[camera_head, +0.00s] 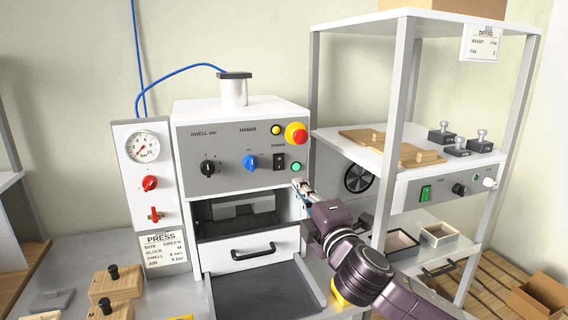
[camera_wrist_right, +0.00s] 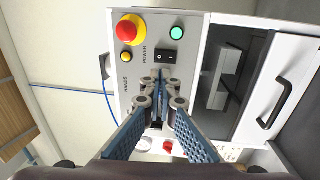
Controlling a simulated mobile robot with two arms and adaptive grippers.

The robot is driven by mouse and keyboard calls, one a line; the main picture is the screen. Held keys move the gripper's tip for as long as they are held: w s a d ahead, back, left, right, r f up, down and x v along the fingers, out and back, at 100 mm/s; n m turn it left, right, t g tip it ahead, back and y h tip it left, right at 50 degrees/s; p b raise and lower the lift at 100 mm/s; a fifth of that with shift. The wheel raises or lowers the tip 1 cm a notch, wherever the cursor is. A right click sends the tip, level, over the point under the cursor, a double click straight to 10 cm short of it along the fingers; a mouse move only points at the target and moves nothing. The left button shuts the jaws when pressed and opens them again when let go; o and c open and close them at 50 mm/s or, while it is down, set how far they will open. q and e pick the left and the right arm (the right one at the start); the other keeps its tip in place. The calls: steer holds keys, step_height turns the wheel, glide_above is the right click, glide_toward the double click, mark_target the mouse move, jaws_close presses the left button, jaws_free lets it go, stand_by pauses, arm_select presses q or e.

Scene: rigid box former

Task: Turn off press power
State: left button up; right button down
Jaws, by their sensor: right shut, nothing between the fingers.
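The press (camera_head: 243,132) is a grey and white box with a control panel. Its black power rocker switch (camera_head: 280,161) sits under the POWER label, beside a green lamp (camera_head: 296,166) that looks lit. The switch also shows in the right wrist view (camera_wrist_right: 165,56), as does the lamp (camera_wrist_right: 177,33). My right gripper (camera_head: 299,184) is shut and empty, in front of the panel just below and right of the switch. In the right wrist view its fingertips (camera_wrist_right: 160,76) appear just short of the switch; contact cannot be told. My left gripper is out of view.
A red emergency button (camera_head: 296,133), yellow button (camera_head: 276,130), blue knob (camera_head: 250,162) and black knob (camera_head: 208,168) share the panel. An open drawer (camera_head: 255,252) lies below. A shelf rack (camera_head: 396,130) with another unit and a green switch (camera_head: 425,193) stands close on the right.

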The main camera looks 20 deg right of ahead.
mark_target(280, 159)
steer(key=w+p, duration=0.1)
steer(key=w, duration=0.3)
steer(key=w+r+p, duration=0.1)
steer(key=w, duration=0.2)
steer(key=w+p, duration=0.1)
steer(key=w, duration=0.3)
steer(key=shift+w+a+r, duration=0.2)
steer(key=shift+w, duration=0.15)
steer(key=p, duration=0.3)
steer(key=shift+w+r+g, duration=0.2)
steer(key=shift+r+g, duration=0.1)
steer(key=shift+r, duration=0.1)
steer(key=shift+f, duration=0.3)
